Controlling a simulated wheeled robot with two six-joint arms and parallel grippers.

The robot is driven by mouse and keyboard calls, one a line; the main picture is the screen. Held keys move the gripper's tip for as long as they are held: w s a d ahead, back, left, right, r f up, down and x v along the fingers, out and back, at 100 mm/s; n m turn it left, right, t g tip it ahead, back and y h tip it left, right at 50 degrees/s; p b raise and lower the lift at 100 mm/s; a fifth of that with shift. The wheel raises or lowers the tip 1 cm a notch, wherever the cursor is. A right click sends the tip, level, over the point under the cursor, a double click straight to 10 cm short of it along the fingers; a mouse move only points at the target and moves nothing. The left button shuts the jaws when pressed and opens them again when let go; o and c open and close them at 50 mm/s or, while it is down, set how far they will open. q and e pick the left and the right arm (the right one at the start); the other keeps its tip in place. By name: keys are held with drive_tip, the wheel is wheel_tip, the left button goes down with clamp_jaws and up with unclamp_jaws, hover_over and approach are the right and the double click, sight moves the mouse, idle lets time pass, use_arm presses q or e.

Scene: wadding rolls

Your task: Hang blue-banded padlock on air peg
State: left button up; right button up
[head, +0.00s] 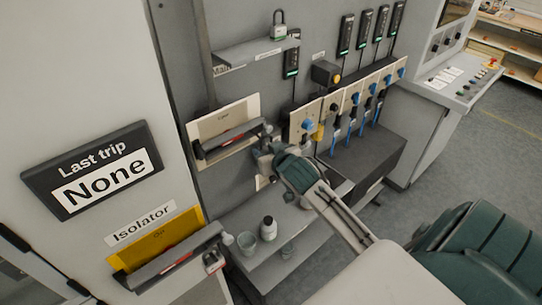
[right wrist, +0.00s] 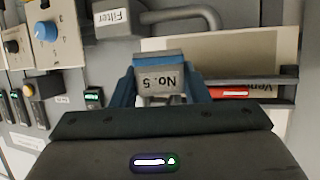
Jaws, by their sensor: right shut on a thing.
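My right gripper (head: 266,155) is at the wall, just below the right end of the upper dark bar. In the right wrist view it is shut on the blue-banded padlock (right wrist: 160,78), which shows a blue band and an upside-down "No. 5" label between the two fingers. In the head view the padlock is mostly hidden by the gripper. The upper bar (head: 232,138) lies across a cream plate and has a grey rounded end (head: 268,128) close to the gripper. I cannot tell which fitting is the air peg. My left gripper is out of view.
A yellow isolator plate (head: 155,240) has a similar bar with another padlock (head: 213,261) near its end. A green-banded padlock (head: 279,27) stands on the upper shelf. A blue-knob panel (head: 307,122) is right of the gripper.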

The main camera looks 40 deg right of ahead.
drive_tip(key=w, duration=0.2)
drive_tip(key=w+f, duration=0.1)
drive_tip(key=w, duration=0.1)
drive_tip(key=shift+w+a+b, duration=0.15)
drive_tip(key=shift+a+b, duration=0.05)
drive_tip(key=shift+b, duration=0.2)
idle(0.5)
drive_tip(key=o, duration=1.2)
drive_tip(key=shift+c, duration=0.2)
